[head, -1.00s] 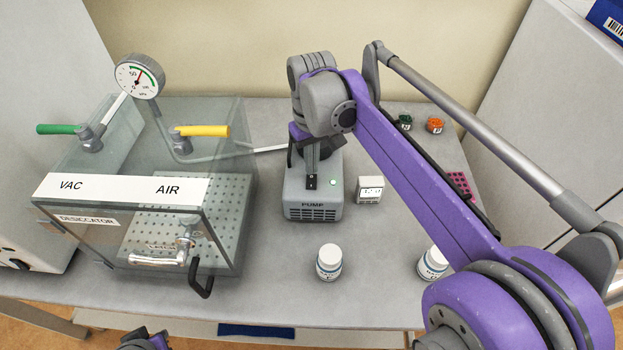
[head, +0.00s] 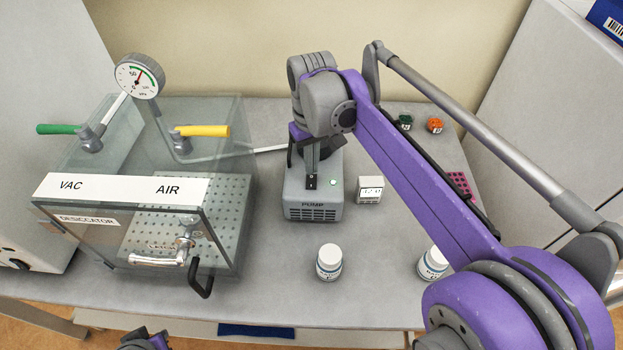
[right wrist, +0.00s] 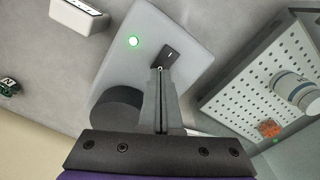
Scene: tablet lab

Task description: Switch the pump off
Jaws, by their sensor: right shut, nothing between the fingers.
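The right wrist view also shows the switch (right wrist: 173,55) and the glowing light (right wrist: 133,41). My right gripper (right wrist: 160,70) is shut and empty, pointing down over the pump with its fingertips right at one end of the switch. I cannot tell whether they touch it. Only a bit of my left arm shows at the bottom edge.
A clear desiccator box (head: 205,255) with green (head: 58,129) and yellow (head: 205,131) valve handles and a gauge (head: 139,77) stands left of the pump. A small white display box (head: 369,190) is close on its right. A white bottle (head: 329,262) stands in front.

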